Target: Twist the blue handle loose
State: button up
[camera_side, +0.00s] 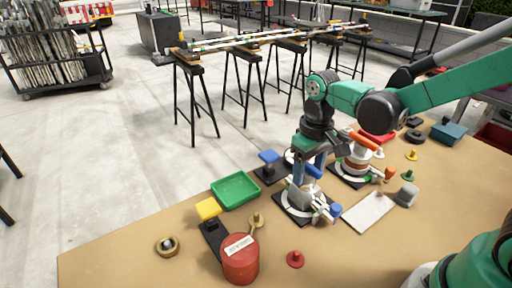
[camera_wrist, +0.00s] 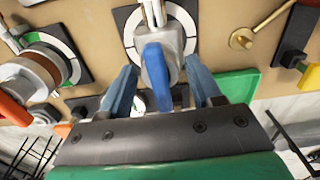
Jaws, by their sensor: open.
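The blue handle (camera_wrist: 157,78) sits on top of a grey-white valve-like body (camera_wrist: 176,42), over a white dial ring on a black plate. In the side view the blue handle (camera_side: 314,171) is partly hidden by my gripper. My gripper (camera_side: 307,178) points down over this fixture. In the wrist view my gripper (camera_wrist: 161,68) is open, with one finger on each side of the blue handle. Gaps show between the handle and both fingers, so it is not clamped. How far the fingertips reach down beside the handle is hard to tell.
A similar fixture with an orange handle (camera_side: 363,140) stands close behind to the right. A blue-topped switch (camera_side: 269,157), green tray (camera_side: 235,189), yellow-topped block (camera_side: 208,209) and red can (camera_side: 240,259) stand to the left. The table front is mostly clear.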

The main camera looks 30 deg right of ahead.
jog(key=shift+c, duration=0.2)
grip_shut()
jog(key=n, duration=2.3)
jog(key=shift+c, duration=0.2)
grip_release()
